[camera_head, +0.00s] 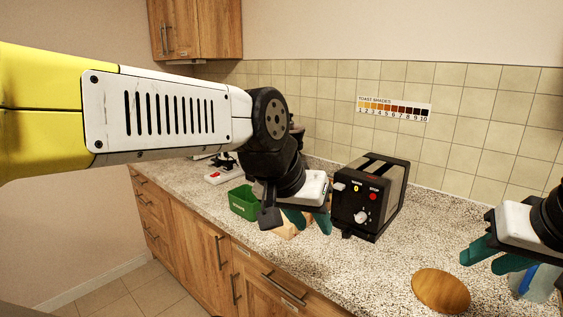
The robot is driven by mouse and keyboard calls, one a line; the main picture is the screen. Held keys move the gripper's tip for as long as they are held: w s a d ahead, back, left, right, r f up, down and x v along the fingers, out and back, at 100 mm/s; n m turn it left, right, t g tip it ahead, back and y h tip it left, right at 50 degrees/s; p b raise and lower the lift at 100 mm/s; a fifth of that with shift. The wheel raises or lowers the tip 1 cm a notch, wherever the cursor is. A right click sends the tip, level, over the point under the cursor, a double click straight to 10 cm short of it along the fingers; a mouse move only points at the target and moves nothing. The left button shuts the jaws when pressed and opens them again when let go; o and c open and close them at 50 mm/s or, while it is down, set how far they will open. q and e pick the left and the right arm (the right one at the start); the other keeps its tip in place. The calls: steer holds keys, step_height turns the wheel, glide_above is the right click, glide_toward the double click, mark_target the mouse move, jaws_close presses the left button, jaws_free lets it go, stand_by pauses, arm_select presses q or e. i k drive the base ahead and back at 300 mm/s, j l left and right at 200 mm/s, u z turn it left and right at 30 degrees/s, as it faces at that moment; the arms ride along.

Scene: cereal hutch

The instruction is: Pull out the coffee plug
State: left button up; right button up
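I cannot make out the coffee plug; my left arm covers much of the middle of the view. A white block with a red switch (223,175), perhaps a power strip, lies on the far left of the counter, partly behind that arm. My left gripper (309,222) points down over the counter just left of the toaster. Its teal fingers look apart, with nothing seen between them. My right gripper (492,258) is at the right edge, its teal fingers apart and empty above the counter.
A black toaster (368,198) stands right of my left gripper. A green bin (243,202) and a wooden piece (285,230) lie to its left. A round wooden board (441,291) and a bluish translucent object (538,283) are at the front right. The counter (375,262) before the toaster is clear.

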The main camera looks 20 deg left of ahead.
mark_target(228, 167)
steer(key=i+j+z, duration=0.2)
steer(key=j+z, duration=0.15)
steer(key=j, duration=0.8)
steer(key=j+z, duration=0.35)
steer(key=j, duration=0.75)
steer(key=i+j, duration=0.1)
steer(key=j, duration=1.35)
